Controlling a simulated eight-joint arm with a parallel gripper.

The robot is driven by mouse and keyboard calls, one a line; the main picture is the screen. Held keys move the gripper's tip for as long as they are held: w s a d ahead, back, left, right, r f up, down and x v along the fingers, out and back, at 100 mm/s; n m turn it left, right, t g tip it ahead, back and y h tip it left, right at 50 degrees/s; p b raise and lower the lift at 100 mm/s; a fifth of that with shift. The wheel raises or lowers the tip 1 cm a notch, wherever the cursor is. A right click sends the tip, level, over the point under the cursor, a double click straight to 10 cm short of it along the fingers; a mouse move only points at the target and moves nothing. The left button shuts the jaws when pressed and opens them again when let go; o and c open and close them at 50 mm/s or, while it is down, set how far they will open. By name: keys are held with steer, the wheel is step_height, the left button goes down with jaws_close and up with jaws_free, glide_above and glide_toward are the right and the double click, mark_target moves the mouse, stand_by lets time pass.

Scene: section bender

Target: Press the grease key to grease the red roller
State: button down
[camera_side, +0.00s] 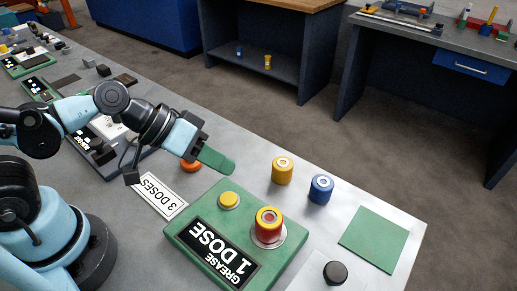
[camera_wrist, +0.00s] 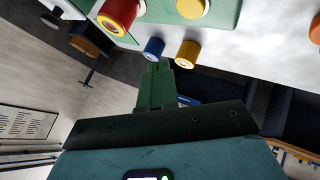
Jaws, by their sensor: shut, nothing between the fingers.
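The green box (camera_side: 180,228) carries a label reading "GREASE 1 DOSE". A round yellow key (camera_side: 229,200) sits on its top, and the red roller (camera_side: 268,232) with a yellow top ring stands upright on it in a pale round seat. My gripper (camera_side: 226,165) has green fingers, shut and empty, held beyond the box's far edge and apart from the key. In the wrist view the fingertips (camera_wrist: 158,72) point toward the blue and yellow rollers, with the red roller (camera_wrist: 119,14) and yellow key (camera_wrist: 192,8) at the top edge.
A yellow roller (camera_side: 282,171) and a blue roller (camera_side: 321,188) stand on the grey bench beyond the box. An orange button (camera_side: 190,166) lies near the "3 DOSES" sign (camera_side: 160,196). A green mat (camera_side: 374,239) and black knob (camera_side: 335,272) are at right.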

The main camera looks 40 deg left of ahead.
mark_target(223, 197)
steer(key=shift+f, duration=2.75)
steer(key=shift+f, duration=0.1)
stand_by(0.6)
steer(key=shift+r, duration=2.55)
steer(key=w+a+r+y, duration=0.1)
steer(key=a+y, duration=0.2)
steer(key=a, duration=0.4)
steer(key=w+a+r+t+y, duration=0.1)
steer(key=a+r+y, duration=0.1)
steer(key=a, duration=0.4)
steer(key=shift+a+r+n+y, duration=0.25)
steer(key=shift+a+n+y, duration=0.1)
steer(key=shift+y, duration=0.55)
steer(key=shift+d, duration=0.1)
